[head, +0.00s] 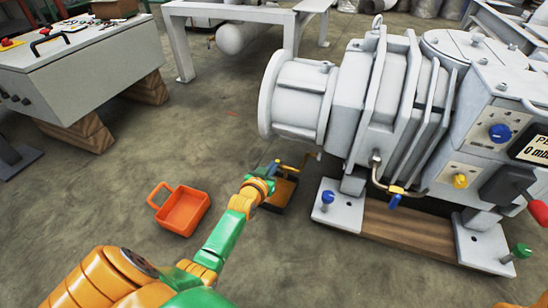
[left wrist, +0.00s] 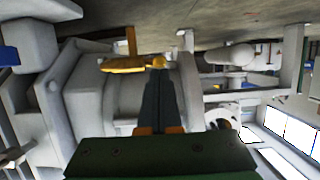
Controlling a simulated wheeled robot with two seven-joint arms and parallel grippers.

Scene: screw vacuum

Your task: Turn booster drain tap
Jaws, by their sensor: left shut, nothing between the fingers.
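A small tap with a yellow lever (head: 289,168) and a brass pipe sits low in front of the white machine's round end. My left gripper (head: 274,168) is shut and empty, with its tips right beside this lever. In the left wrist view the yellow tap (left wrist: 125,65) lies left of my dark closed fingers (left wrist: 158,72), whose tips overlap its right end; I cannot tell whether they touch. A second tap with a blue handle (head: 394,201) hangs from a bent brass pipe under the machine. My right gripper is not in view.
The large white machine (head: 385,95) stands on plates and a wooden beam (head: 405,228). A dark tray (head: 284,194) lies below the yellow lever. An orange bin (head: 184,212) stands on the floor at left.

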